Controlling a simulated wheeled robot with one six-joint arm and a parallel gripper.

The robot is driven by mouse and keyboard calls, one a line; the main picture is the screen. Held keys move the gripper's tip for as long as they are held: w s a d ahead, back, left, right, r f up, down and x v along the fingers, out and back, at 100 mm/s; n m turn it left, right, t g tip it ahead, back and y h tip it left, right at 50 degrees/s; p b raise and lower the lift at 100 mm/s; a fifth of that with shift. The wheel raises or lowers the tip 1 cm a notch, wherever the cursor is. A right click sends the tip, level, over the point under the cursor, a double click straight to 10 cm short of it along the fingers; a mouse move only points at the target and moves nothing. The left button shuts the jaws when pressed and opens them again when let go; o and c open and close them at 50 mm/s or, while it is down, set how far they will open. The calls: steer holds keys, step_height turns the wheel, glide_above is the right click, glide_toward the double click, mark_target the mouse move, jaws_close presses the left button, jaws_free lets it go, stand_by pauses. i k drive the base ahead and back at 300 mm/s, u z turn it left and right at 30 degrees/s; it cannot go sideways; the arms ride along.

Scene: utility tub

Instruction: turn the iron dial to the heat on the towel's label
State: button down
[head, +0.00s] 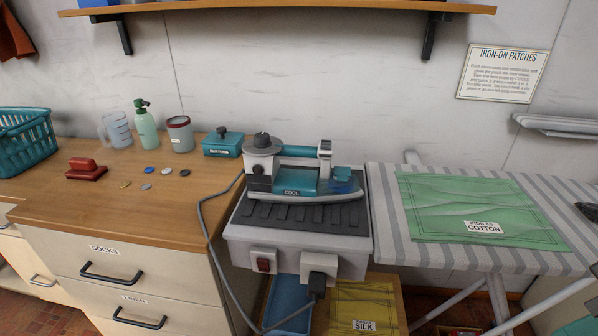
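The iron (310,187) lies flat on its grey stand (300,218), which has dark ribs on top. Its round dark dial (262,144) is at the left rear of the iron; its pointer direction is too small to read. A teal plate on the iron reads COOL (292,193). The green towel (468,208) lies flat on the striped ironing board (385,225), and its label (483,227) reads IRON AS COTTON. My gripper is not in view.
A red switch (263,265) and a plug (319,264) with a grey cable are on the stand's front. A wooden counter (130,215) at left holds a teal box (222,144), bottle, cups and buttons. A yellow cloth labelled SILK (362,305) lies below.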

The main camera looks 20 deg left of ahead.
mark_target(262, 140)
steer(key=k, duration=0.5)
steer(key=u, duration=2)
steer(key=i, duration=1.4)
steer(key=z, duration=1.2)
